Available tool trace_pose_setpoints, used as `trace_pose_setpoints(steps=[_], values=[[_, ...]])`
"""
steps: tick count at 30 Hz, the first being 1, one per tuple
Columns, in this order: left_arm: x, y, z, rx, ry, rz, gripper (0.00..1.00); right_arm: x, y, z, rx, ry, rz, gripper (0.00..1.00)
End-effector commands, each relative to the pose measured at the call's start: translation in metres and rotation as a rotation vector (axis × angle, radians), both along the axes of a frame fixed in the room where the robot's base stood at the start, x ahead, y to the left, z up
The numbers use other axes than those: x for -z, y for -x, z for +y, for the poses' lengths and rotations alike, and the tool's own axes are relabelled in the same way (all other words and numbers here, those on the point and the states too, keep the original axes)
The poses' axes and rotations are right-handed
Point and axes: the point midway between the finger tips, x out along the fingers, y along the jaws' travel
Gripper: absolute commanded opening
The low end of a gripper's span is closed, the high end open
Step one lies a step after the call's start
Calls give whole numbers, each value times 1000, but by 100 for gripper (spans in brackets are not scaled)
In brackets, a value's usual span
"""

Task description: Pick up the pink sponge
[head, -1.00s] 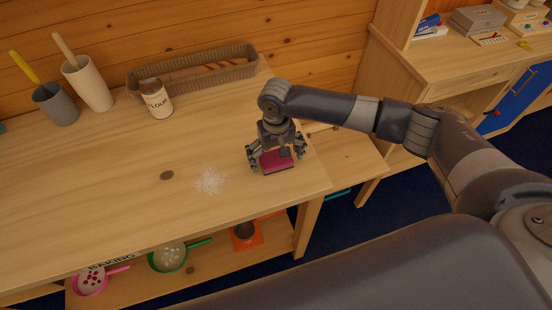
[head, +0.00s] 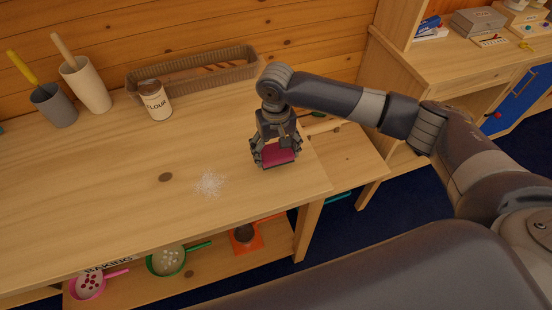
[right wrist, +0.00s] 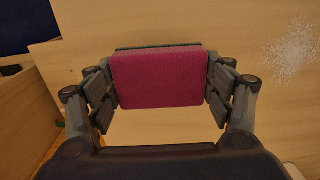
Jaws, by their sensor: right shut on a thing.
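The pink sponge (head: 280,153) is at the right end of the wooden table, between the fingers of my right gripper (head: 276,153). In the right wrist view the sponge (right wrist: 160,80) is a pink block with a dark layer along its far edge. The fingers of my right gripper (right wrist: 160,92) press on its left and right sides. I cannot tell whether the sponge touches the tabletop or is slightly above it. My left gripper is not in view.
White powder (head: 210,184) lies on the table (head: 110,190) left of the sponge. A flour jar (head: 155,99), a woven basket (head: 190,74), a grey cup (head: 54,105) and a cream cup (head: 88,85) stand along the back. Sieves and an orange item (head: 244,238) are on the shelf below.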

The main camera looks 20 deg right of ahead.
Motion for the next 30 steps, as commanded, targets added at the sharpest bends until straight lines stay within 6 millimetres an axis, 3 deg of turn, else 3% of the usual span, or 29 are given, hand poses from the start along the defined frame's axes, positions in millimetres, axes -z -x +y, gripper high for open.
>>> trace_pose_setpoints(steps=[16, 22, 30], values=[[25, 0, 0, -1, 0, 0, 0, -7, 116, 61, -7, -3, 3, 62], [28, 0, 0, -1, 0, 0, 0, -11, 137, 72, -3, 0, 3, 62], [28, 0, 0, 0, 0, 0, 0, -12, 142, 74, -1, 1, 3, 62]])
